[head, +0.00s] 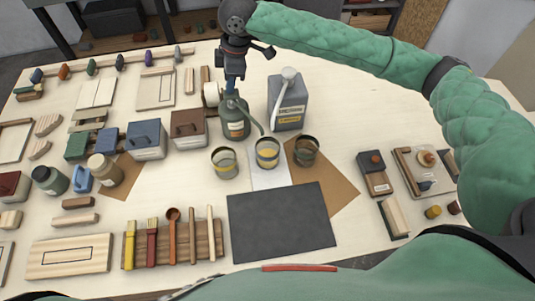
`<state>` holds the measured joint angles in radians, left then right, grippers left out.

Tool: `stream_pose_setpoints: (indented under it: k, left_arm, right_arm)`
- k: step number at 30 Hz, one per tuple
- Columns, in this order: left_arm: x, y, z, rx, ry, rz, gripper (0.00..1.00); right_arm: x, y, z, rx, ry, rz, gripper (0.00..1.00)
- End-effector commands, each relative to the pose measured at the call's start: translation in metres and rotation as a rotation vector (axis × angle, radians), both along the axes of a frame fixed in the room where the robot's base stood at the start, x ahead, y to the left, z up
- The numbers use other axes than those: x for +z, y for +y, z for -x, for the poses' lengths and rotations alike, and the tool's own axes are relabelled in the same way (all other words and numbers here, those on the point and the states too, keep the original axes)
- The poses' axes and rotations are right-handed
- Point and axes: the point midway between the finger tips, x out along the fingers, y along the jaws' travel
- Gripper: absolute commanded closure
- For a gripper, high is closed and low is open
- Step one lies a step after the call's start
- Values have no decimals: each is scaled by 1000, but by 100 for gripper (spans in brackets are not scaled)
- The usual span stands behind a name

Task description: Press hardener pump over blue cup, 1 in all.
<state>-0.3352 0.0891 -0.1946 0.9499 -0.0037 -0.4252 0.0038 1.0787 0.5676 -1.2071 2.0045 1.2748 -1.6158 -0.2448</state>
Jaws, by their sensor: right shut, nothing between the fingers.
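A dark green pump bottle (235,121) stands behind the cups, and its thin green spout reaches down right toward the middle cup. I take it for the hardener. My right gripper (234,84) is shut and empty, pointing down at the pump's top; whether it touches is unclear. A grey can (288,104) with a white pump head stands to the right. Three cups stand in front: a left cup (224,163) and a middle cup (267,153), both with yellowish contents, and a darker right cup (306,150). I cannot tell which is blue. My left gripper is out of view.
A dark grey mat (282,221) lies in front of the cups. Brushes and wooden tools lie on a rack (174,243) at front left. Several boxes, including a blue-grey box (146,139), stand left of the bottle. The table right of the grey can is clear.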

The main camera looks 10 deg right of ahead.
Motion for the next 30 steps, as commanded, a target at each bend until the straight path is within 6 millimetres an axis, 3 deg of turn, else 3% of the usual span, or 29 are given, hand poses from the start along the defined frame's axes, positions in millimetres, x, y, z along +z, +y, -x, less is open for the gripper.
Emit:
stream_pose_setpoints:
  k: [16,30]
  left_arm:
    - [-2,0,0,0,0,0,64]
    - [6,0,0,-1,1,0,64]
  right_arm:
    - [-17,0,0,0,1,1,100]
    - [-8,0,0,0,1,1,100]
